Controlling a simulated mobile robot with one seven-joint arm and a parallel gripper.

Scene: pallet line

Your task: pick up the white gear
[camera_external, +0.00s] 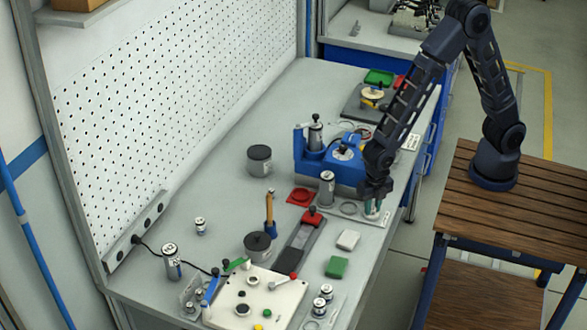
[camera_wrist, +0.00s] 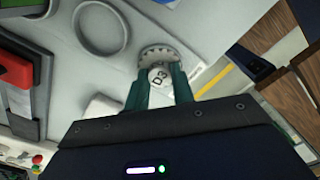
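The white gear (camera_wrist: 155,50) shows its toothed rim just beyond my fingertips in the wrist view. A pale round part marked D3 (camera_wrist: 158,76) stands in front of it, apparently the gear's hub. My gripper (camera_wrist: 160,70) has one teal finger on each side of this D3 part. I cannot tell whether the fingers press on it or stand just clear. In the external view my gripper (camera_external: 372,207) points down at the bench's right edge, and the fingers hide part of the gear (camera_external: 384,218).
A flat grey ring (camera_external: 348,208) lies left of my gripper, with a grey cylinder (camera_external: 327,188) behind it. A blue machine (camera_external: 330,172) stands farther back. A white block (camera_external: 348,240) and a green block (camera_external: 337,267) lie nearer the front.

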